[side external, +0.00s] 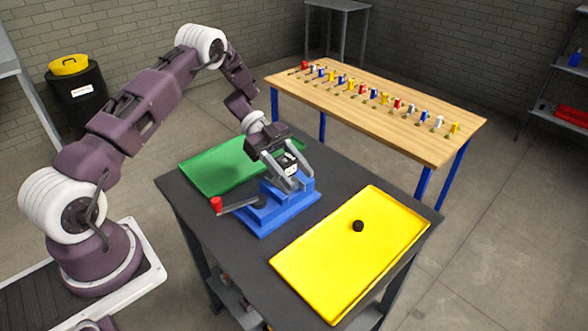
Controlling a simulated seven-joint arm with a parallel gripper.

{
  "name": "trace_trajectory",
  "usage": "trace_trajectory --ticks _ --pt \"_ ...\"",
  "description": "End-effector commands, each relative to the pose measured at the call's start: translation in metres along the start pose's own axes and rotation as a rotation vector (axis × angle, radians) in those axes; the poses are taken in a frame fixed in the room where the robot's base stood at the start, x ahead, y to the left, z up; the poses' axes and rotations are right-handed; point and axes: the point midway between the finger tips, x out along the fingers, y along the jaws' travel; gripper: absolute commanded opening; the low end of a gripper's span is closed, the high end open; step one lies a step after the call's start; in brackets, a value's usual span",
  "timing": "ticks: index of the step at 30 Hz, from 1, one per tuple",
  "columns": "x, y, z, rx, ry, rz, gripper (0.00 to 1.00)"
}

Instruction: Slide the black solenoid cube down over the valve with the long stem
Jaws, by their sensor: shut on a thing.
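My gripper (289,180) is over the blue vise (268,214) on the dark table, with its fingers pointing down. It is shut on a small block with a white marked face (291,165), which looks like the black solenoid cube. The fingers hide most of the block. The valve with the long stem cannot be made out; the fingers and block cover the vise jaws. I cannot tell whether the block touches anything below it.
The vise handle with a red knob (216,204) sticks out left. A green tray (205,172) lies behind the vise. A yellow tray (320,262) at the front right holds a small black round part (358,226). A wooden bench (420,140) behind carries several coloured parts.

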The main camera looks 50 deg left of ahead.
Motion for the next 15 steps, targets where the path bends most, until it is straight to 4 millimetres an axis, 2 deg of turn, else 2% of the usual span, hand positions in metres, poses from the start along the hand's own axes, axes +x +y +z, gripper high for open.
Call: trace_trajectory --ticks 15 --pt "0.005 0.0 0.013 0.001 0.0 -0.001 0.0"
